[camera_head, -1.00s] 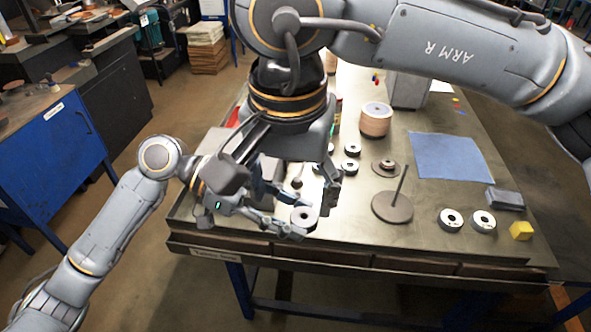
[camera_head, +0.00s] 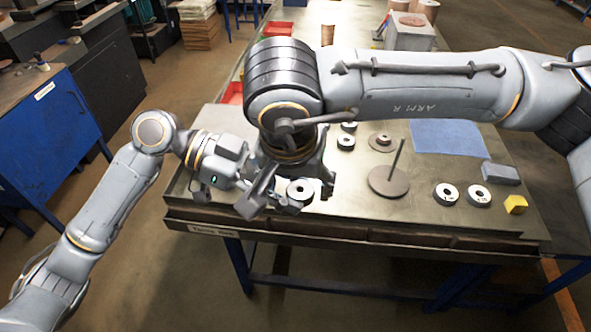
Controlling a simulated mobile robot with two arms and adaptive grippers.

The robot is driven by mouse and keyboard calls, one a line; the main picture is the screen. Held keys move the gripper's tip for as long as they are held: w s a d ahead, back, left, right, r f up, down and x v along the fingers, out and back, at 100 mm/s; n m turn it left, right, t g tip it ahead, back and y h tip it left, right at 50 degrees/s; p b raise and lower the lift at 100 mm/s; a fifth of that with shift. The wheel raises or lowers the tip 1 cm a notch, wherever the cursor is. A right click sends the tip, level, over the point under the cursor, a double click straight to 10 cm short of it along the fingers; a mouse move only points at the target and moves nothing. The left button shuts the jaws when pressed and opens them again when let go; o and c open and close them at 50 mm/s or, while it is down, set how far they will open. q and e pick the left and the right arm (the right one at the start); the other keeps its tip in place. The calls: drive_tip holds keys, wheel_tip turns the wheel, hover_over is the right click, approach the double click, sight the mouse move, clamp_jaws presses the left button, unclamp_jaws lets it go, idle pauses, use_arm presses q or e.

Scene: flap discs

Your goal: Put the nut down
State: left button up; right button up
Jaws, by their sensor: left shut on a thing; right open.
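I cannot make out a separate nut; it may be hidden behind my grippers. To the right, a round plate (camera_head: 388,184) with a tilted upright rod stands on the table. Behind it is a small flanged disc (camera_head: 380,142).
Two ring discs (camera_head: 447,194) (camera_head: 479,195), a yellow block (camera_head: 515,204) and a grey block (camera_head: 500,173) stand at the right. A blue mat (camera_head: 448,138) lies behind them. More small rings (camera_head: 346,142) sit behind my grippers. The front middle of the table (camera_head: 345,212) is clear.

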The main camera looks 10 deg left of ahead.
drive_tip(key=shift+f, duration=0.25)
drive_tip(key=c, duration=1.2)
use_arm(q)
drive_tip(key=o, duration=1.2)
use_arm(e)
drive_tip(key=shift+c, duration=0.7)
